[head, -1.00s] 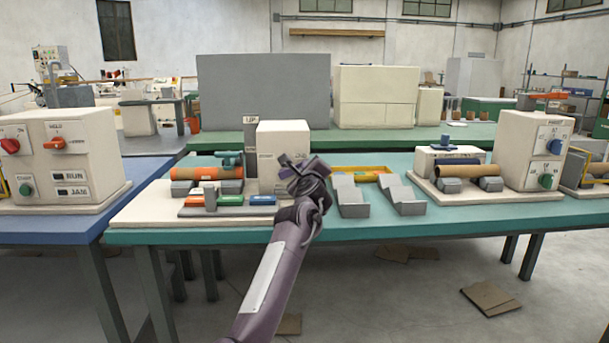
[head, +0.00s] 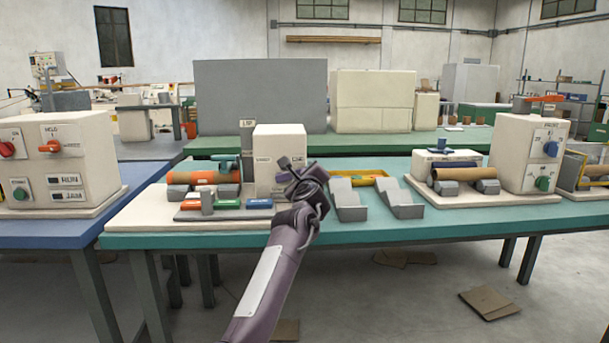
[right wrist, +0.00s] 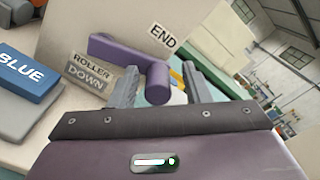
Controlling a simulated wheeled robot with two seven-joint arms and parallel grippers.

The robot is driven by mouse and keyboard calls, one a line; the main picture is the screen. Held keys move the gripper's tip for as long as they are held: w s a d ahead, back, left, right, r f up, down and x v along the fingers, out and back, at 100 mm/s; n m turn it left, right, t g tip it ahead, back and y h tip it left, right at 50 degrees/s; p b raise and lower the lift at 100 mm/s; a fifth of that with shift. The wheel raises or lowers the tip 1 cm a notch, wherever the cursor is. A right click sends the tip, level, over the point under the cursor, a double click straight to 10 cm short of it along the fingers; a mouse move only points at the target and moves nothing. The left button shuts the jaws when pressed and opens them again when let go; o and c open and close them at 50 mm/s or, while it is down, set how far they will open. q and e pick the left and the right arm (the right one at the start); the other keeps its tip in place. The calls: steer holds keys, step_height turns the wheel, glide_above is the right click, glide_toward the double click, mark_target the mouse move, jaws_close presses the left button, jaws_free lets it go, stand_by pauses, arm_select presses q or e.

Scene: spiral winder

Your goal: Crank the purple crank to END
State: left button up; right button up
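The purple crank (right wrist: 118,52) is on the front of a cream machine box (head: 280,143). In the right wrist view its arm slopes from upper left down to a round handle (right wrist: 157,84) that points toward me. A white END label (right wrist: 163,36) is above and right of the arm. A grey ROLLER DOWN label (right wrist: 90,72) is below and left. My right gripper (right wrist: 158,72) has one finger on each side of the handle, with visible gaps, so it is open. In the head view my right gripper (head: 298,177) hides part of the crank. My left gripper is not in view.
Two grey cradles (head: 349,200) stand to the right. Another machine (head: 533,153) stands farther right.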

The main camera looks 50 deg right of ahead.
steer(key=v, duration=0.8)
steer(key=shift+d, duration=0.1)
